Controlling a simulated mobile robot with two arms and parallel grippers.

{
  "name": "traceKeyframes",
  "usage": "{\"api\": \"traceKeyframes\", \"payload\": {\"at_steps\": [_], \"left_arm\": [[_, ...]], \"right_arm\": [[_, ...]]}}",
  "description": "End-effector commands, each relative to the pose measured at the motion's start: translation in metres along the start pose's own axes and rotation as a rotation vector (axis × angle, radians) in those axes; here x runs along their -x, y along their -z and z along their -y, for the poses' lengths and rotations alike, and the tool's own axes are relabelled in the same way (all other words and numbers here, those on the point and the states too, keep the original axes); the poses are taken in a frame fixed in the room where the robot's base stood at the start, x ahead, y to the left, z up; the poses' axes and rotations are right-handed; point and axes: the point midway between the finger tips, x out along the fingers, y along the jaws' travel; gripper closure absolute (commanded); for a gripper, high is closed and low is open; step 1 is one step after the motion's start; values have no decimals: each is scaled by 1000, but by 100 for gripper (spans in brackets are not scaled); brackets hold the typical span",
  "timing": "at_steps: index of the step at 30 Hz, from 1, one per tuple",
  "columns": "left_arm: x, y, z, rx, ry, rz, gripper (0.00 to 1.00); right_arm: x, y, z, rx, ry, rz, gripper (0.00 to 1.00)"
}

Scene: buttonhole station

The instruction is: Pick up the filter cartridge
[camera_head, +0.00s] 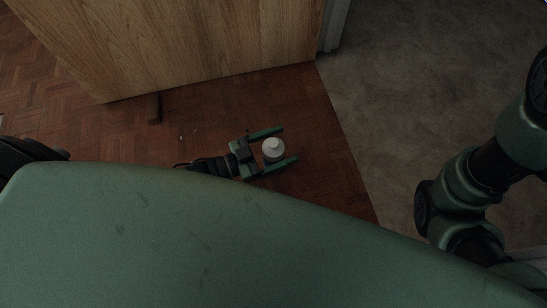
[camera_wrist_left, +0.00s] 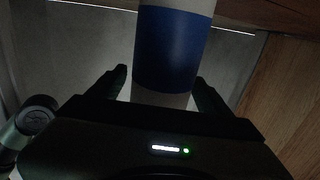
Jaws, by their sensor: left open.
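My left gripper (camera_head: 284,146) is open, with one green finger on each side of the cartridge. The wrist view also shows the dark fingers on both sides of it, and I see no clear contact. The cartridge's lower end is hidden behind the gripper body in the wrist view. My right gripper is not in view.
A wooden cabinet or panel (camera_head: 200,40) stands at the back, beyond the left gripper. Reddish parquet floor (camera_head: 320,125) lies around the gripper, and a grey-brown floor area (camera_head: 420,90) lies to the right. My green body covers the lower part of the head view.

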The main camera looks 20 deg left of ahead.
Motion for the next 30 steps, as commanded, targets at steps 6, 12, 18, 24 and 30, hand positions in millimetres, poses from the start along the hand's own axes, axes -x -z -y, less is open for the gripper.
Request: {"api": "traceKeyframes", "payload": {"at_steps": [6, 12, 18, 24, 30], "left_arm": [[-10, 0, 0, 1, 1, 1, 21], [-9, 0, 0, 1, 1, 1, 43], [-9, 0, 0, 1, 1, 2, 98], [-9, 1, 0, 1, 1, 0, 98], [-9, 12, 0, 1, 1, 0, 98]], "right_arm": [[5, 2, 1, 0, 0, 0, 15], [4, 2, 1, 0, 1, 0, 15], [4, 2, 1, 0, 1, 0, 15], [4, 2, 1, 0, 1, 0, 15], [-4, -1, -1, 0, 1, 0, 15]]}}
